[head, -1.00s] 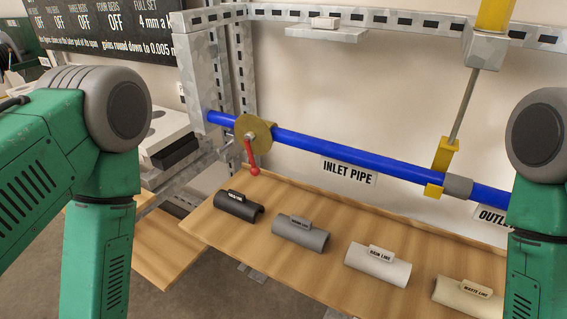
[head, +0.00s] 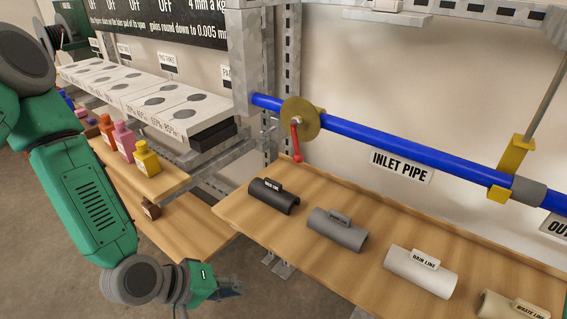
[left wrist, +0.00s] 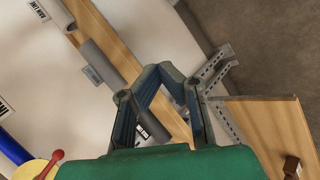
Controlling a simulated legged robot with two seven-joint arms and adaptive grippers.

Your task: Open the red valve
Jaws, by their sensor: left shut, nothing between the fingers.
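The red valve handle (head: 296,145) hangs downward at a round yellow-brown disc (head: 302,119) on the blue inlet pipe (head: 390,153). In the left wrist view the red handle (left wrist: 54,158) shows at the lower left, next to the yellow disc (left wrist: 30,170). My left gripper (head: 230,288) is low in the head view, below and left of the valve and well apart from it. In the left wrist view its fingers (left wrist: 165,72) meet at the tips with nothing between them. My right gripper is out of view.
A wooden shelf (head: 240,208) below the pipe carries several labelled half-pipe pieces, including a black one (head: 274,196) and a white one (head: 420,272). A lower shelf at left holds coloured bottles (head: 124,140). A metal upright (head: 243,60) stands left of the valve.

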